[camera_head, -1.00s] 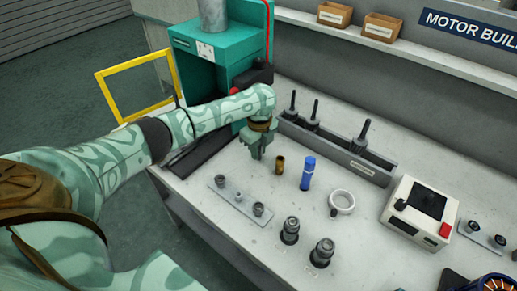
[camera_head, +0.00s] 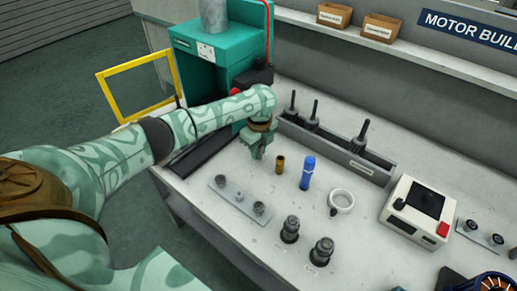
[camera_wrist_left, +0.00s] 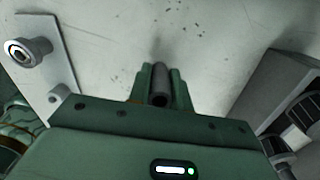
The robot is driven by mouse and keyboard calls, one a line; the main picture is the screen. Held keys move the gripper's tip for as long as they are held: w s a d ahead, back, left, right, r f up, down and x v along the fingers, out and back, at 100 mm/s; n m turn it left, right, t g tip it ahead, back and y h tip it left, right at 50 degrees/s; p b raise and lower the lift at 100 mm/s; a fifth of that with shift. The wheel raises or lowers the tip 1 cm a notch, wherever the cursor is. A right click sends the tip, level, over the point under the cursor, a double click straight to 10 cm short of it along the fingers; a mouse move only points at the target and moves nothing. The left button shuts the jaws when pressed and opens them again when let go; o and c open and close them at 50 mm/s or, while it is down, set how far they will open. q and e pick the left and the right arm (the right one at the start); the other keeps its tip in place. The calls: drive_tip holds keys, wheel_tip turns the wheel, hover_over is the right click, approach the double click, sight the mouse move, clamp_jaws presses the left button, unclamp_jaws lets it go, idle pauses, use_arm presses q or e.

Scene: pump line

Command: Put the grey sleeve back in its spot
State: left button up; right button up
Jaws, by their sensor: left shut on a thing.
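The grey sleeve (camera_wrist_left: 160,84) shows in the left wrist view as a dark grey tube between the fingers of my left gripper (camera_wrist_left: 160,78), which is shut on it. In the head view my left gripper (camera_head: 256,152) points down above the table, just left of the brass sleeve (camera_head: 280,165). The sleeve in its jaws is hidden there. I cannot tell which place on the table is the sleeve's spot. My right gripper is not in view.
A blue cylinder (camera_head: 307,174) stands right of the brass sleeve. Behind is a grey trough (camera_head: 375,174) with upright dark rods. In front lies a plate (camera_head: 222,187) with small fittings. A white ring (camera_head: 347,200) and dark round parts (camera_head: 290,228) stand further right.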

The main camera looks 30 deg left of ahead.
use_arm(q)
drive_tip(key=shift+f, duration=0.3)
drive_tip(key=o, duration=1.1)
wheel_tip(320, 180, up, 6)
drive_tip(key=p, duration=0.5)
